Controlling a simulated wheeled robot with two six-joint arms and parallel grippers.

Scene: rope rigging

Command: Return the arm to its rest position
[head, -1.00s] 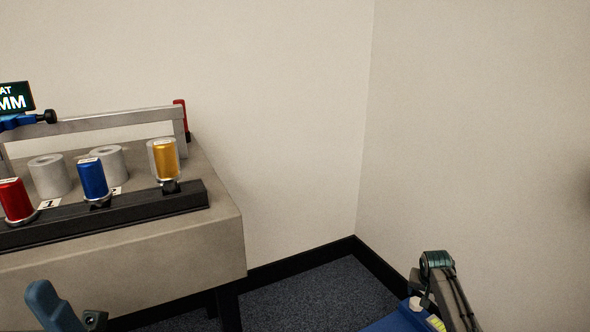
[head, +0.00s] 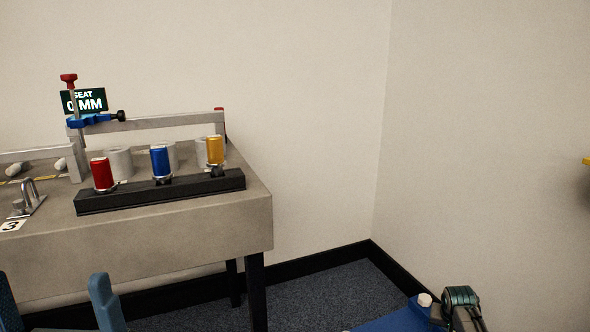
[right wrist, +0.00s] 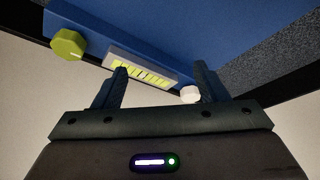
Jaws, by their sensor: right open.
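My right gripper (right wrist: 160,88) shows in the right wrist view with its two dark fingers spread apart. Nothing is between the fingers. Beyond them is a blue surface (right wrist: 200,30) with a yellow-green knob (right wrist: 68,44), a white knob (right wrist: 190,94) and a striped label (right wrist: 141,68); I cannot tell whether the fingertips touch it.
A grey bench (head: 180,230) stands at the left with red (head: 102,174), blue (head: 160,162) and gold (head: 215,151) cylinders on a black rail (head: 160,193).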

